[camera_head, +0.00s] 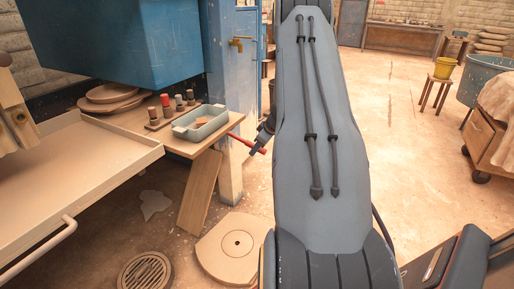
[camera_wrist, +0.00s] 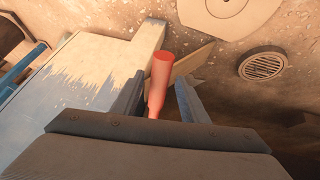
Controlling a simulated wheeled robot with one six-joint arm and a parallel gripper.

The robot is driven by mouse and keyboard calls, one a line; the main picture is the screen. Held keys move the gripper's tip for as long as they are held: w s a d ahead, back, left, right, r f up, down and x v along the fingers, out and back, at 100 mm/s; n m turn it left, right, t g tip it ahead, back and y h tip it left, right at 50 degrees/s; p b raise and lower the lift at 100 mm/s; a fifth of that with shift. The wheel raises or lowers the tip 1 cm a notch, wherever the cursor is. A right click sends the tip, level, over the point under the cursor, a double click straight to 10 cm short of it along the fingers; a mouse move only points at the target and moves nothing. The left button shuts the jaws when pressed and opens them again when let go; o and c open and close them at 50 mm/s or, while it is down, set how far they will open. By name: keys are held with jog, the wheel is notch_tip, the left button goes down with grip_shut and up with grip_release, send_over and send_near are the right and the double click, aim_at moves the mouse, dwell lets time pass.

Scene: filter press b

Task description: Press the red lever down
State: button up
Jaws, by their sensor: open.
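The red lever (camera_head: 240,139) sticks out to the right from the blue post in the head view, slanting slightly down. In the wrist view the red lever (camera_wrist: 161,72) is a rounded bar between the two fingers. My gripper (camera_wrist: 160,84) is open, with one finger on each side of the lever. A gap shows to the right finger; I cannot tell whether the left finger touches it. In the head view my gripper (camera_head: 261,141) is at the lever's outer end, mostly hidden behind my grey arm.
The blue post (camera_head: 230,172) stands left of my gripper. A round plate (camera_head: 232,251) and a drain grate (camera_head: 145,272) are on the floor.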

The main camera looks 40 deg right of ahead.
jog(key=v, duration=0.7)
jog(key=shift+s+r, duration=0.2)
jog(key=shift+r, duration=0.1)
jog(key=shift+s, duration=0.1)
